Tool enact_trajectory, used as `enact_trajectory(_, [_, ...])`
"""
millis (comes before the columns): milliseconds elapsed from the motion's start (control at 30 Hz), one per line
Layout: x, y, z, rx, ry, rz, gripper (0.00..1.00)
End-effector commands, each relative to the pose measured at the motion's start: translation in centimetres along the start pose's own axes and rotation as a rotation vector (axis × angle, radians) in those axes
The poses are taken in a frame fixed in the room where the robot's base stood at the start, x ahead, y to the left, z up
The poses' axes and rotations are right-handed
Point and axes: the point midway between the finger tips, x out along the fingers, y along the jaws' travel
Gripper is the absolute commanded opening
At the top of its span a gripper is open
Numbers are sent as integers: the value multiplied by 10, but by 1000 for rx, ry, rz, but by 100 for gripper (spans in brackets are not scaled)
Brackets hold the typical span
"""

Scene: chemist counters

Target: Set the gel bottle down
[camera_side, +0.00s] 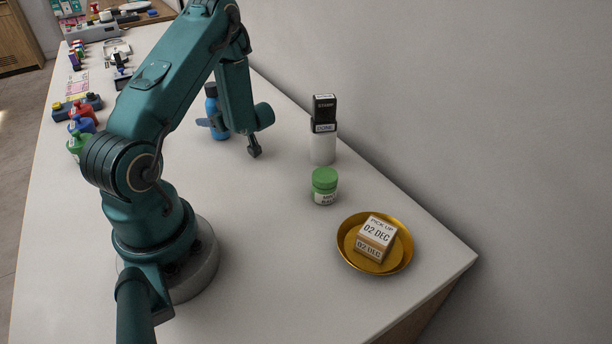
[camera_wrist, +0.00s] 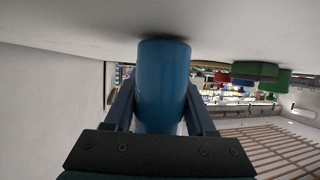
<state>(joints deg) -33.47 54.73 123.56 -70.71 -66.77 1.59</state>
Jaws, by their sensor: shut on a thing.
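The gel bottle (camera_side: 221,132) is blue with a dark cap and stands upright in the side view, partly behind my arm. My gripper (camera_side: 206,122) is around its body, mostly hidden by my wrist. In the wrist view, which is upside down, the blue bottle (camera_wrist: 162,75) fills the space between the two dark fingers of my gripper (camera_wrist: 160,95). The jaws are shut on it. Its base is at or very near the white counter; I cannot tell whether it touches.
Right of my gripper stand a white container with a black top (camera_side: 323,140), a green-capped jar (camera_side: 324,188) and a gold dish (camera_side: 348,253) holding a date block (camera_side: 376,238). Colored bottles (camera_side: 80,125) line the counter's left edge. The wall runs behind.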

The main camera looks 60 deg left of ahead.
Motion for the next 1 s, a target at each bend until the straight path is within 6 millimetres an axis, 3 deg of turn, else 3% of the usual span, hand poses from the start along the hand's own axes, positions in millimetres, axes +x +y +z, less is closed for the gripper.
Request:
enact_trajectory(367, [2, 0, 3, 0, 0, 0, 0])
enact_trajectory(400, [2, 0, 3, -1, 0, 0, 67])
enact_trajectory(467, [1, 0, 3, -1, 0, 0, 86])
enact_trajectory(867, [0, 0, 0, -2, 0, 1, 86])
enact_trajectory(1000, [-17, 2, 0, 1, 0, 7, 86])
